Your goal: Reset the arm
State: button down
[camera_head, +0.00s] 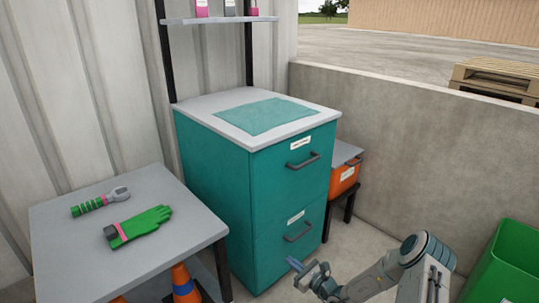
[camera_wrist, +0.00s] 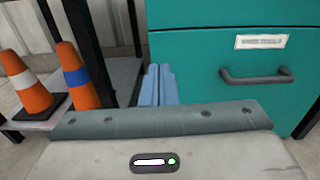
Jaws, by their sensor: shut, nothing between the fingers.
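My gripper (camera_head: 296,266) is low in front of the teal cabinet (camera_head: 215,165), right of the grey table in the head view. In the wrist view its blue fingers (camera_wrist: 158,84) are together with nothing between them. They point toward the gap between the cabinet's left edge and a dark table leg. The cabinet has two drawers with dark handles, and both look shut. The lower drawer's handle (camera_wrist: 257,76) is right of the fingers in the wrist view. My arm reaches in from the bottom right of the head view.
A grey table (camera_head: 75,252) holds a green glove (camera_head: 139,226) and a green-handled tool (camera_head: 100,202). Orange cones (camera_head: 184,285) stand beneath it. A green bin (camera_head: 505,265) is at right. A concrete wall (camera_head: 420,150) runs behind.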

jog(key=s+a+r+n+g+p, duration=0.2)
jog(key=s+r+n+g+p, duration=0.3)
jog(key=r, duration=0.6)
jog(key=s+a+r+n+g+p, duration=0.4)
jog(key=r+n, duration=0.3)
jog(key=r, duration=0.4)
jog(key=s+a+r+n+g+p, duration=0.1)
jog(key=s+r+n+g+p, duration=0.4)
jog(key=r, duration=0.5)
jog(key=s+d+r+n+t+h+p, duration=0.1)
jog(key=s+d+r+n+h+p, duration=0.2)
jog(key=s+r, duration=0.4)
jog(key=s+d+r+n+t+h+p, duration=0.1)
jog(key=s+d+r+n+h+p, duration=0.2)
jog(key=r, duration=0.9)
jog(key=s+d+r+n+t+h+p, duration=0.1)
jog(key=s+d+r+n+h+p, duration=0.3)
jog(key=s+d+r+h+p, duration=0.2)
jog(key=s+r+p, duration=0.2)
jog(key=s+r, duration=0.2)
jog(key=shift+s, duration=0.3)
jog(key=shift+r, duration=0.1)
